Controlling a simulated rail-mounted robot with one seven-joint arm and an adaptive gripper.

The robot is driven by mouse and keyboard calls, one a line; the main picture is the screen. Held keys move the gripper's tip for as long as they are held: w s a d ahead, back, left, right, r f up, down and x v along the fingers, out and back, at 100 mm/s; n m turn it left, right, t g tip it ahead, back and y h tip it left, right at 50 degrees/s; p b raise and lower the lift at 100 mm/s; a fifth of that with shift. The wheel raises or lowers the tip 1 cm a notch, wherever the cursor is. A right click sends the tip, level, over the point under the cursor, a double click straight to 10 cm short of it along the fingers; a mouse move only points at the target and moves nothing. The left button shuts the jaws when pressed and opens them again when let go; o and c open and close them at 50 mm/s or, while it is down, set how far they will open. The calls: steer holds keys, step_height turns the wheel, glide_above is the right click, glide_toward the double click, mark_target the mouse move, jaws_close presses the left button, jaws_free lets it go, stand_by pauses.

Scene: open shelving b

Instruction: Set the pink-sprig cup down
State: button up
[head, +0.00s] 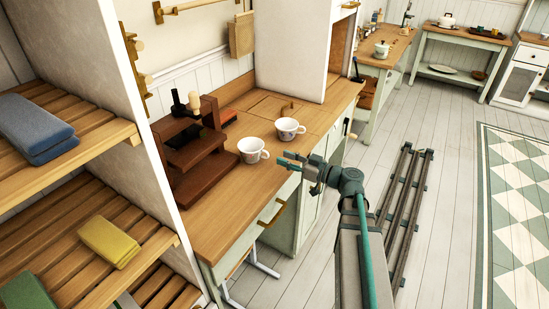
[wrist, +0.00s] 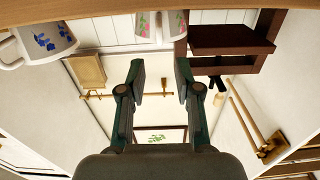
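The pink-sprig cup (wrist: 146,26) is white with pink and green sprigs. It stands on the wooden counter ahead of my fingertips in the wrist view, which is upside down. I take it to be the nearer cup (head: 249,150) in the head view, its handle toward my gripper. My gripper (head: 283,161) is open, just off the counter's front edge, with a small gap to the cup. Its fingers show apart and empty in the wrist view (wrist: 158,75).
A blue-sprig cup (wrist: 45,42) stands beside it, farther along the counter in the head view (head: 289,130). A dark brown stepped stand (head: 190,155) is to the left. Bare counter (head: 215,220) lies in front of the stand. A white upright panel (head: 295,50) stands behind.

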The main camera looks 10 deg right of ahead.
steer(key=v, duration=0.4)
steer(key=shift+f+b, duration=0.1)
steer(key=shift+b, duration=0.3)
steer(key=shift+o, duration=0.7)
steer(key=shift+s+d, duration=0.4)
